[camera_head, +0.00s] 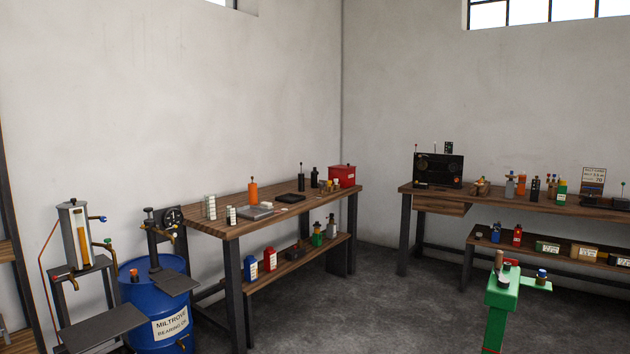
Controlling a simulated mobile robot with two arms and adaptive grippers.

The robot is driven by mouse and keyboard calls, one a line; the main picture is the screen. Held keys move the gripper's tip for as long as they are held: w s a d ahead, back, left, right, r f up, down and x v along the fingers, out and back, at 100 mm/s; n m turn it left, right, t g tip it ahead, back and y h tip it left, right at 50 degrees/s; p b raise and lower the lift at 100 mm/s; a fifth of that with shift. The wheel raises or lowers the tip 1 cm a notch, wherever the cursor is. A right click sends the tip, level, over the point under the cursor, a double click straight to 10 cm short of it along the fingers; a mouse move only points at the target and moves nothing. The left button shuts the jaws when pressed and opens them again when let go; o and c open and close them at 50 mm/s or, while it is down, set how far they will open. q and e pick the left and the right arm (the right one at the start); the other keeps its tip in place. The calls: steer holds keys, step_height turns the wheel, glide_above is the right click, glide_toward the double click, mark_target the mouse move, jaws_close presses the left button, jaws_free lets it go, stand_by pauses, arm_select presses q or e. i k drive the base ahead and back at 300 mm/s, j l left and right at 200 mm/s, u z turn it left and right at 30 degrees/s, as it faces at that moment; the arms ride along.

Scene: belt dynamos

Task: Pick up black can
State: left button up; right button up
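I cannot tell for sure which object is the black can. A small dark upright container (314,178) stands near the back right of the left workbench (228,229), left of a red box. A dark cylinder with a thin spout or rod on top (301,183) stands just left of it. Another dark upright item (535,189) stands on the right workbench (475,197). All are small at this distance. Neither of my grippers is in view.
A red box (342,176) and an orange oil can (253,193) share the left bench. A blue drum (140,300) and a pump stand (80,240) are at the left. A green pedestal (500,293) stands front right. Grey floor (375,310) is clear between.

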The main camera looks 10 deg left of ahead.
mark_target(314, 175)
steer(key=i+j+u, duration=0.3)
steer(key=i+u, duration=0.15)
steer(key=i+j+u, duration=0.2)
steer(key=i, duration=0.4)
steer(key=i+u, duration=0.2)
steer(key=i, duration=0.4)
steer(key=i+l+z, duration=0.1)
steer(key=i+z, duration=0.65)
steer(key=i+j+z, duration=0.2)
steer(key=i+z, duration=0.6)
steer(key=i, duration=1.75)
